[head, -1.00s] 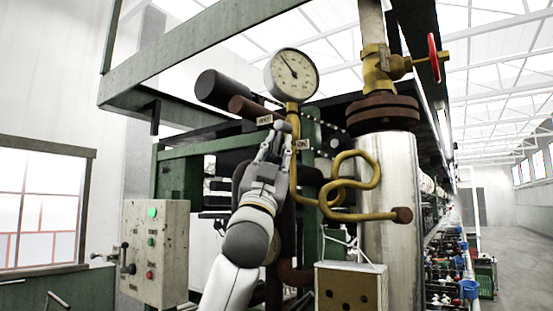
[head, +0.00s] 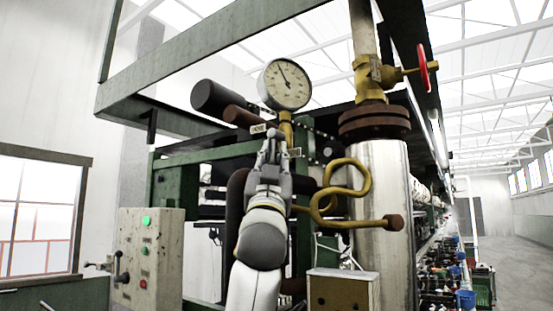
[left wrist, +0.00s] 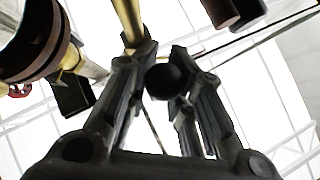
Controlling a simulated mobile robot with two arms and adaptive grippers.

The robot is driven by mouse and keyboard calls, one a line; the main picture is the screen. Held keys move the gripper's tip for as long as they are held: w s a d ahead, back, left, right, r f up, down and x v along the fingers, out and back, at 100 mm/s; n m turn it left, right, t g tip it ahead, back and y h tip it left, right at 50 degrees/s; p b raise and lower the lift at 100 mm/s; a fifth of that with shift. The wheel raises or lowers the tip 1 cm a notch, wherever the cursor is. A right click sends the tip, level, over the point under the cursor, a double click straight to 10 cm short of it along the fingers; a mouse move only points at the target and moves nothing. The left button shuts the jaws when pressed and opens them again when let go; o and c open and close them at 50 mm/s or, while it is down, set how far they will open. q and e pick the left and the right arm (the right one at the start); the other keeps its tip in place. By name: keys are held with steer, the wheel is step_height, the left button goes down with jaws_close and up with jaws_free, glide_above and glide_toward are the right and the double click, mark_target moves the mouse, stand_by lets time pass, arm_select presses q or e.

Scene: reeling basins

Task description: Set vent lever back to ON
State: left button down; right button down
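The vent lever is mostly hidden behind my left gripper (head: 270,138) in the head view, below the round pressure gauge (head: 286,84). In the left wrist view a round black knob (left wrist: 167,82), which looks like the lever's end, sits between the two fingers of my left gripper (left wrist: 166,60). The fingers lean inward and appear to touch the knob on both sides. Two small pale labels, one on the left (head: 263,128) and one on the right (head: 294,152), flank the gripper; their text is too small to read. My right gripper is not in view.
A coiled yellow pipe (head: 362,183) and a thick silver cylinder (head: 383,220) stand close right of the gripper. A dark cylinder (head: 214,92) juts out at upper left. A control box (head: 150,262) with a green light is at lower left. An open aisle lies far right.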

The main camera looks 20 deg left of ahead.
arm_select(q)
steer(key=c, duration=1.6)
jaws_free()
steer(key=shift+w+a+f, duration=0.15)
steer(key=shift+a+f, duration=0.05)
steer(key=shift+f, duration=0.2)
steer(key=shift+o, duration=0.3)
steer(key=shift+s+a+r, duration=0.1)
steer(key=shift+s+a, duration=0.1)
steer(key=shift+a, duration=0.1)
steer(key=shift+d+r, duration=0.15)
steer(key=shift+d, duration=0.05)
steer(key=shift+s+d+f, duration=0.15)
steer(key=shift+s+f, duration=0.25)
steer(key=shift+f, duration=0.05)
steer(key=v, duration=0.6)
steer(key=shift+s+f, duration=0.25)
steer(key=shift+f, duration=0.1)
steer(key=shift+c, duration=0.3)
